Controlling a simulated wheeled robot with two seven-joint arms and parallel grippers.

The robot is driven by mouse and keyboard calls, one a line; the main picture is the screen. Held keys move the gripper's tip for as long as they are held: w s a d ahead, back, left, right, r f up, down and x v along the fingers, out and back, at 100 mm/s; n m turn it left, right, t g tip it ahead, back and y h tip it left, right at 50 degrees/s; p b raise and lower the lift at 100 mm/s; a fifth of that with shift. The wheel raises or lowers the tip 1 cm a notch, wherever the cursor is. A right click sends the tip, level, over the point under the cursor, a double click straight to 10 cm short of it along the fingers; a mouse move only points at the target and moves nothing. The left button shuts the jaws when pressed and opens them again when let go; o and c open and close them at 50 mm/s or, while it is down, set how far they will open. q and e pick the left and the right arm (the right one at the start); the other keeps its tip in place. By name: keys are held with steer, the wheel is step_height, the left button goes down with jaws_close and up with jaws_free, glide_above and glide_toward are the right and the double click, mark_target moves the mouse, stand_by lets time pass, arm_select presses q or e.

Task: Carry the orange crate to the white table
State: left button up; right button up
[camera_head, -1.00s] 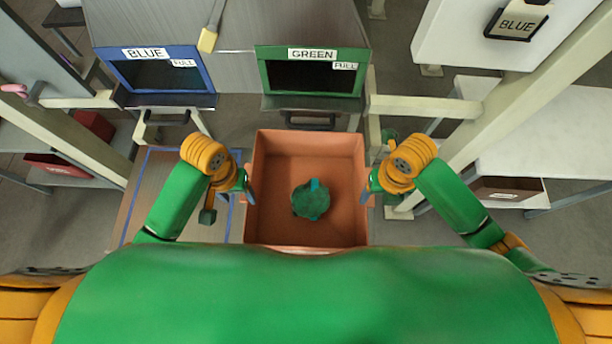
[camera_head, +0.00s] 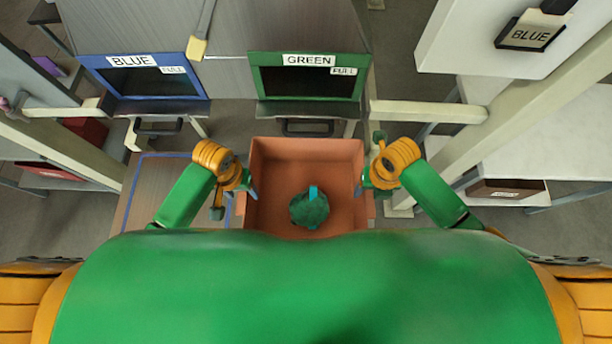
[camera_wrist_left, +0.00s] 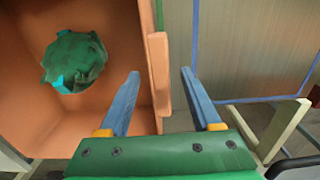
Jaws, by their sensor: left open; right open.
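The orange crate (camera_head: 275,150) is in the middle of the head view, its near part hidden by my body. A dark green sling bag (camera_head: 309,211) with a teal patch lies in it. My left gripper (camera_head: 248,190) is at the crate's left wall. In the left wrist view its open fingers (camera_wrist_left: 160,75) are on either side of the crate's side wall and ledge (camera_wrist_left: 158,70), with a gap. My right gripper (camera_head: 362,190) is open at the right wall; its exact contact is hidden. White tabletops stand at right, one upper (camera_head: 450,40) and one lower (camera_head: 570,130).
A blue-framed bin (camera_head: 145,82) and a green-framed bin (camera_head: 310,75), both labelled FULL, stand beyond the crate. A blue-outlined wooden surface (camera_head: 155,190) lies left of it. Pale posts and rails (camera_head: 425,112) stand at right.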

arm_select(q)
steer(key=shift+s+f, duration=0.1)
steer(key=shift+f, duration=0.6)
arm_select(e)
steer(key=shift+s+f, duration=0.15)
steer(key=shift+f, duration=0.55)
arm_select(q)
jaws_close()
arm_select(e)
jaws_close()
